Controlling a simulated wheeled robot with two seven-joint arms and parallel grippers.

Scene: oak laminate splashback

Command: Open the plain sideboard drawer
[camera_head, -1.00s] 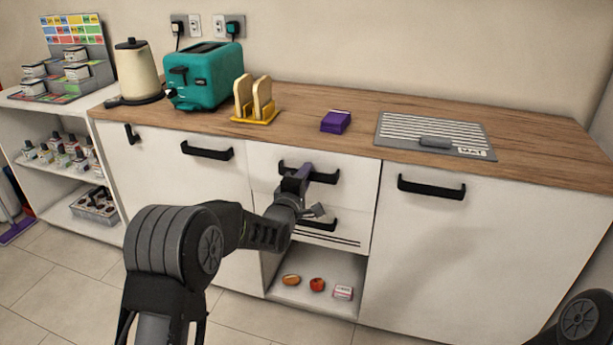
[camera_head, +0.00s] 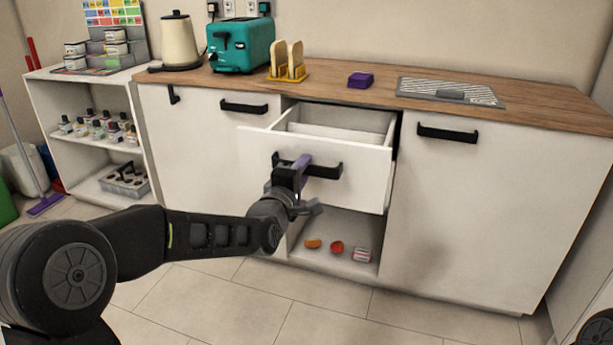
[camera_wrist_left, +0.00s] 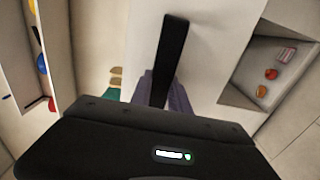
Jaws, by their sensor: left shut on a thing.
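The plain white drawer (camera_head: 362,185) of the sideboard stands pulled out, its open top showing pale inner walls and no contents that I can see. Its black bar handle (camera_head: 328,171) is on the front face, and the same handle shows in the left wrist view (camera_wrist_left: 173,45). My left gripper (camera_head: 299,167) is shut on the handle toward its left end. In the left wrist view the purple-grey fingers (camera_wrist_left: 161,92) lie on either side of the bar. My right gripper is out of view.
An open cubby (camera_head: 345,228) below holds small items. The tiled floor in front is clear.

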